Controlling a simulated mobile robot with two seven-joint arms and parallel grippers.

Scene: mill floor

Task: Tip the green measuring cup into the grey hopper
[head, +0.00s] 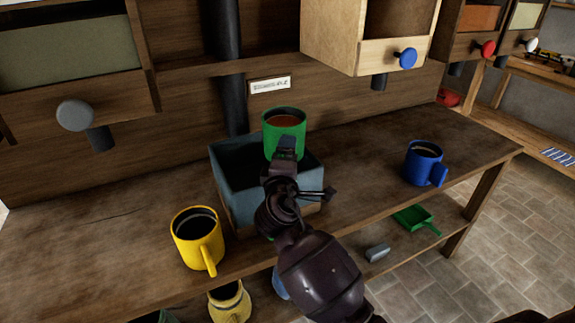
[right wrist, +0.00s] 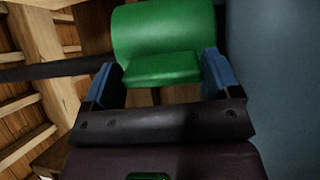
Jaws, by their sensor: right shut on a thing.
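The green measuring cup (head: 283,135) is held upright, or nearly so, above the grey hopper (head: 235,192) on the bench. Reddish-brown contents show inside its rim. My right gripper (head: 286,150) is shut on the cup's handle, on the near side of the cup. In the right wrist view the green cup (right wrist: 165,30) shows with its handle between the two blue fingers of my right gripper (right wrist: 160,78). The cup and my arm hide part of the hopper's opening and front. My left gripper is not in view.
A yellow cup (head: 190,250) stands at the hopper's left and a blue cup (head: 420,163) farther right on the bench (head: 360,165). A wooden bin with a blue knob (head: 408,58) overhangs at the back. A green scoop (head: 413,217) lies on the lower shelf.

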